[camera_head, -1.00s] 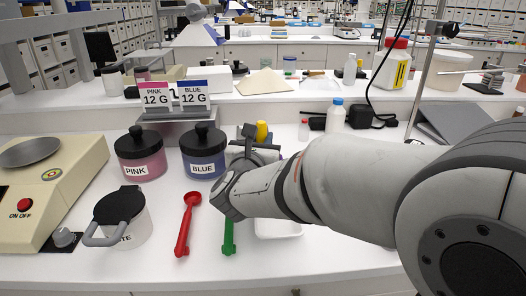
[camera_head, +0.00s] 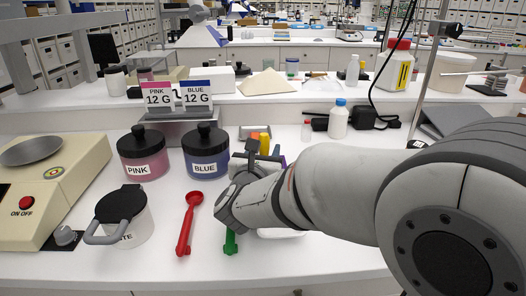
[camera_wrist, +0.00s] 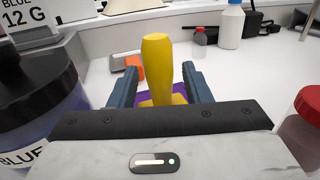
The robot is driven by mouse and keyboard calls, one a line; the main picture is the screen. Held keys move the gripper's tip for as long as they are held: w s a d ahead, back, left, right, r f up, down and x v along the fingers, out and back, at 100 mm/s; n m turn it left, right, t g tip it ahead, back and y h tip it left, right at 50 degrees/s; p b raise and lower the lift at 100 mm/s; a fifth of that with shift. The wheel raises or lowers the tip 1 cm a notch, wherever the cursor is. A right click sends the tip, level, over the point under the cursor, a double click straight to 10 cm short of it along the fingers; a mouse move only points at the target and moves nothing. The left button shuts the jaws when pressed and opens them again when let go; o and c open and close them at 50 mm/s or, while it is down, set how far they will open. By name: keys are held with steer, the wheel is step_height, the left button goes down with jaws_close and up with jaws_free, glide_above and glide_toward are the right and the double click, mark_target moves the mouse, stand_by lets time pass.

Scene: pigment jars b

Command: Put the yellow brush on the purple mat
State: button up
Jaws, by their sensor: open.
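The yellow brush (camera_wrist: 157,62) stands roughly upright in the wrist view, between my gripper's two blue-grey fingers. My gripper (camera_wrist: 159,72) is open around it, with a narrow gap showing on each side. The purple mat (camera_wrist: 143,98) shows in part just behind and beside the brush's lower end. My palm hides the brush's lowest part, so I cannot see clearly what it rests on. In the head view the top of the yellow brush (camera_head: 265,143) shows behind my gripper (camera_head: 252,150), and my arm hides most of the mat.
A blue jar (camera_head: 204,150) and a pink jar (camera_head: 143,153) stand left of my gripper. An orange-ended item (camera_wrist: 134,67) lies behind the brush. A red-lidded jar (camera_wrist: 309,108) is close at right. A red scoop (camera_head: 187,226) and a green handle (camera_head: 231,241) lie in front.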

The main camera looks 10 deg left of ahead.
steer(key=shift+r, duration=0.15)
steer(key=s, duration=0.7)
steer(key=shift+s+a, duration=0.1)
steer(key=shift+s, duration=0.2)
